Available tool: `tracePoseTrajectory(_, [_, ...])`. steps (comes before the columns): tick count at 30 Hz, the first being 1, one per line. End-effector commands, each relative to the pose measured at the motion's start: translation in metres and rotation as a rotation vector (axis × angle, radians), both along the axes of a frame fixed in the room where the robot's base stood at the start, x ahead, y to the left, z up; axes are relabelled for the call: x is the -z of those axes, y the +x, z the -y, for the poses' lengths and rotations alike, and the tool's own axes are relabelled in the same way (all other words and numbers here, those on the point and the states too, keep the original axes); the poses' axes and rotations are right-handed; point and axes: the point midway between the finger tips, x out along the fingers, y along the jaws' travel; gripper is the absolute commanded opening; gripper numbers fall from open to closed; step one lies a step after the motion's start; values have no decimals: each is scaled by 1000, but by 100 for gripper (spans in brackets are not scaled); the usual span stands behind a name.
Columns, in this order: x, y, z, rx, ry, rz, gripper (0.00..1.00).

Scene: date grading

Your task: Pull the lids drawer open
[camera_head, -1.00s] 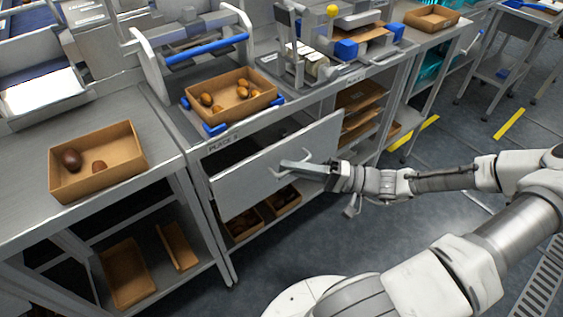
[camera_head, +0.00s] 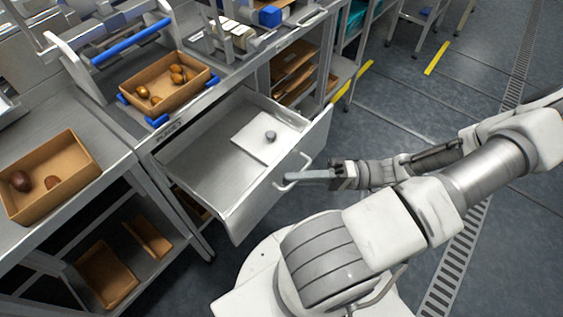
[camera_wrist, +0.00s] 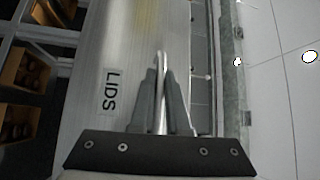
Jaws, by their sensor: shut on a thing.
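The lids drawer (camera_head: 195,178) stands pulled out of the bench in the head view, its inside visible. A white square lid with a dark knob (camera_head: 268,136) lies in it, toward the right. My gripper (camera_head: 290,180) is at the drawer's front, shut on the bar handle (camera_head: 305,160). In the wrist view my gripper (camera_wrist: 162,75) has its two fingers closed around the handle bar, in front of the drawer front (camera_wrist: 110,60) with its "LIDS" label (camera_wrist: 111,91). The fingertips partly hide the handle.
A cardboard tray of dates (camera_head: 132,92) sits on the bench above the drawer. Another tray with two dark items (camera_head: 92,160) stands at the left. Shelves with cardboard trays (camera_head: 322,52) stand right of the drawer. The floor (camera_head: 400,90) at right is clear.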

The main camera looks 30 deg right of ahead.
Motion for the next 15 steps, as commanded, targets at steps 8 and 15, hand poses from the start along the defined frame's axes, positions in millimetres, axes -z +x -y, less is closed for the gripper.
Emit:
tracePoseTrajectory(8, [0, -10, 5, 3, -1, 0, 0])
tracePoseTrajectory(15, [0, -10, 5, 3, -2, 0, 0])
